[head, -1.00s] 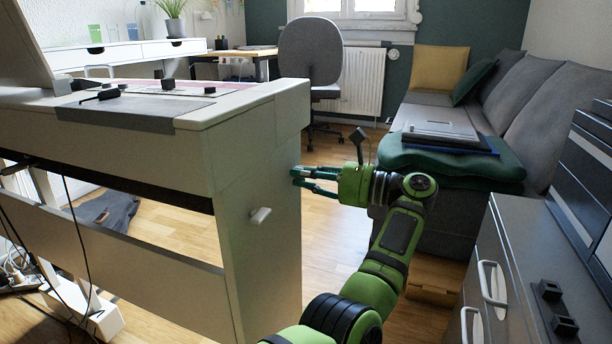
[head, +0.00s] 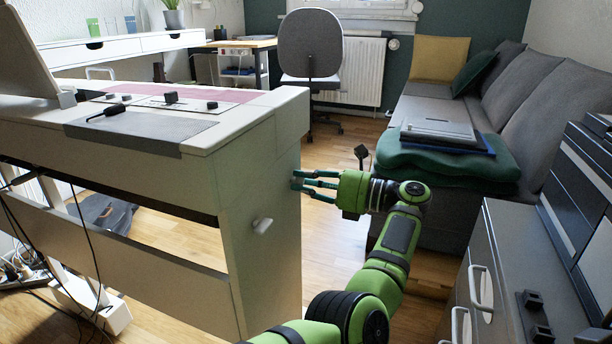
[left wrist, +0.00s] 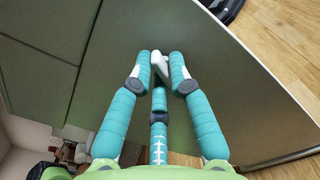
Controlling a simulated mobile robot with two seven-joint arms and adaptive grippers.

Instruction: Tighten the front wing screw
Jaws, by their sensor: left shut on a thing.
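The digital piano's pale side panel (head: 262,265) faces my left arm. My left gripper (head: 296,180) is at the far edge of this panel, its teal fingers pointing at it. In the left wrist view, the fingers are closed around a small white wing screw (left wrist: 160,66) that stands out from the panel (left wrist: 120,35). The fingers hide this screw in the head view. Another white wing screw (head: 262,225) sticks out lower on the panel, nearer to me, and nothing touches it. My right gripper is not in view.
A grey cabinet (head: 500,255) with white handles stands at the right, close to my left arm. A sofa (head: 530,110) with a folded green blanket (head: 400,155) is behind the arm. Wooden floor (head: 325,240) lies between piano and cabinet. Cables (head: 78,225) hang beneath the piano.

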